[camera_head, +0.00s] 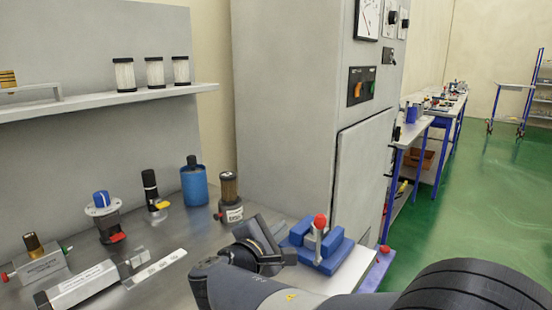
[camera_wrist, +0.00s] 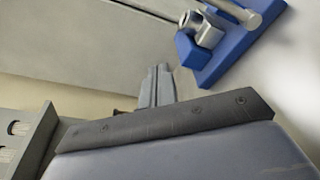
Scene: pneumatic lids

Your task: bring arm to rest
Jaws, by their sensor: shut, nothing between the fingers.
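My gripper (camera_wrist: 157,80) shows in the wrist view with its two fingers together and nothing between them. In the head view my arm reaches in from the lower right and bends over the workbench (camera_head: 165,222). Its dark end is beside a blue fixture (camera_head: 318,250) with a red-topped grey part (camera_head: 320,222). I cannot make out the fingertips there. The blue fixture also shows at the top right of the wrist view (camera_wrist: 238,45), apart from the fingers.
Several pneumatic parts stand on the bench, among them a blue canister (camera_head: 194,186), a black-topped regulator (camera_head: 151,190) and a grey cylinder (camera_head: 85,284). A shelf (camera_head: 80,105) holds white filters. A tall grey cabinet (camera_head: 290,110) rises behind. Green floor (camera_head: 480,215) is open at right.

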